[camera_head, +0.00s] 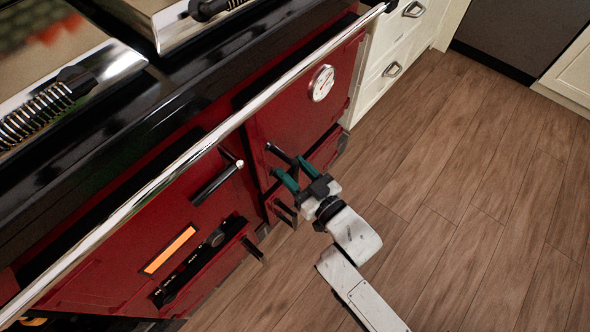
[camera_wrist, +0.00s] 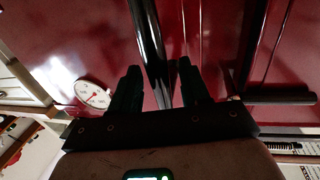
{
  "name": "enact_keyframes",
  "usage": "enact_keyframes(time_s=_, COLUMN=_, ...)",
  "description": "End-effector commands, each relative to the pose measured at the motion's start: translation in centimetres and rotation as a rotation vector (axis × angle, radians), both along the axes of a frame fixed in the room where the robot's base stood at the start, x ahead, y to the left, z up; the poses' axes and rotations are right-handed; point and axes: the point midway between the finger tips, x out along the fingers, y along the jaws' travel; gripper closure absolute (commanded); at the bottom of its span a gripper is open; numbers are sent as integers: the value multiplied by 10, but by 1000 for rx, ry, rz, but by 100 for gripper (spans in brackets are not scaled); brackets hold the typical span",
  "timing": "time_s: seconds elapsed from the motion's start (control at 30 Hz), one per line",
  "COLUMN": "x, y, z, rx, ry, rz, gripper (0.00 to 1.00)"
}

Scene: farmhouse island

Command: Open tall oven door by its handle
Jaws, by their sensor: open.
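The red oven door (camera_head: 292,112) with a round white gauge (camera_head: 321,83) is shut on the range front. Its dark bar handle (camera_head: 279,153) stands out from the door near its lower left. My gripper (camera_head: 289,168) is at this handle with its teal fingers open. In the wrist view, the shiny dark handle (camera_wrist: 149,40) runs between the two dark fingertips of my gripper (camera_wrist: 158,68), with a finger on each side. I cannot tell whether either finger touches it. The gauge (camera_wrist: 92,95) shows left of the fingers there.
A long chrome rail (camera_head: 205,143) crosses the range above the doors. Another dark handle (camera_head: 217,184) is on the neighbouring red door to the left. Cream drawers (camera_head: 388,52) stand to the right. The wooden floor (camera_head: 470,180) in front is clear.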

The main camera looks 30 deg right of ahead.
Motion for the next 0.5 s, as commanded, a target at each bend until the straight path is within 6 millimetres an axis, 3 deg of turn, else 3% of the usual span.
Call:
enact_keyframes(time_s=0.27, x=1, y=0, z=0, rx=0, ry=0, rz=0, gripper=55)
enact_keyframes(time_s=0.5, x=1, y=0, z=0, rx=0, ry=0, rz=0, gripper=78)
